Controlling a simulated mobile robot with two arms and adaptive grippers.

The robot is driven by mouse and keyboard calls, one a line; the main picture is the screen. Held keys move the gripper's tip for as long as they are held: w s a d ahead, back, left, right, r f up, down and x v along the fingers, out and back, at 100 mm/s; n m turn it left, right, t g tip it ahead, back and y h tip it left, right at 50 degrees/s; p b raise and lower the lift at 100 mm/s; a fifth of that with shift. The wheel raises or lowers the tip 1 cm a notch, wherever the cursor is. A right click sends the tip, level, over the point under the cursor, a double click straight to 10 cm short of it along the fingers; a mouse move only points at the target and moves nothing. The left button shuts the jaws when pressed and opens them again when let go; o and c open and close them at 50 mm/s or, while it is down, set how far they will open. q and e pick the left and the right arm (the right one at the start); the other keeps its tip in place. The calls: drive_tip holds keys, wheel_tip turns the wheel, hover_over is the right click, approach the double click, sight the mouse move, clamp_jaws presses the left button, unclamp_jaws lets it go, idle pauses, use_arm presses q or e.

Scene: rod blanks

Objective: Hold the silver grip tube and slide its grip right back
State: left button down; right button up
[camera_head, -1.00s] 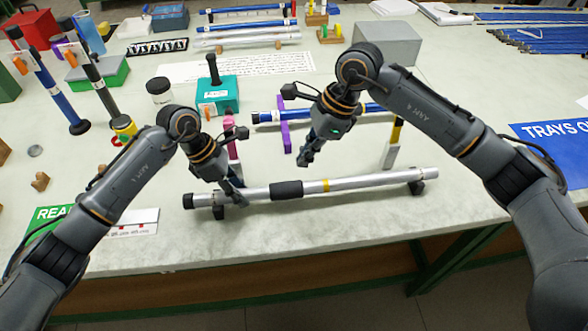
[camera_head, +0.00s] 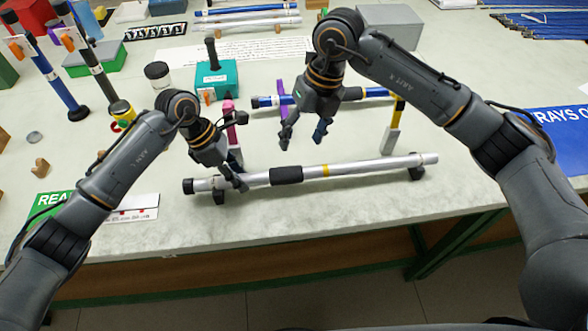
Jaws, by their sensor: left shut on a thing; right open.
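The silver grip tube (camera_head: 370,167) lies across the near part of the bench on two dark rests, its right end a little farther away. Its black foam grip (camera_head: 287,175) sits left of the tube's middle, just left of a yellow band (camera_head: 325,170). A black cap (camera_head: 188,186) closes the left end. My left gripper (camera_head: 236,184) is shut on the tube between the left end and the grip, hiding part of it. My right gripper (camera_head: 303,146) is open and empty, pointing down above and behind the tube, near the grip.
A blue tube (camera_head: 276,101) lies behind my grippers, with a purple piece (camera_head: 282,115) by it. A yellow-and-grey tool (camera_head: 393,130) stands behind the tube's right part. A teal box (camera_head: 217,78) stands farther back.

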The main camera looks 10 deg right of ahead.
sight(294, 169)
drive_tip(key=f+m+h, duration=0.1)
drive_tip(key=f+m, duration=0.3)
drive_tip(key=m, duration=0.3)
drive_tip(key=a+f+m, duration=0.1)
drive_tip(key=f+m, duration=0.3)
drive_tip(key=m, duration=0.3)
drive_tip(key=f+m+h, duration=0.1)
drive_tip(key=f+m, duration=0.3)
drive_tip(key=m, duration=0.3)
drive_tip(key=shift+a+f+h, duration=0.1)
drive_tip(key=shift+a+h, duration=0.2)
drive_tip(key=shift+a, duration=0.1)
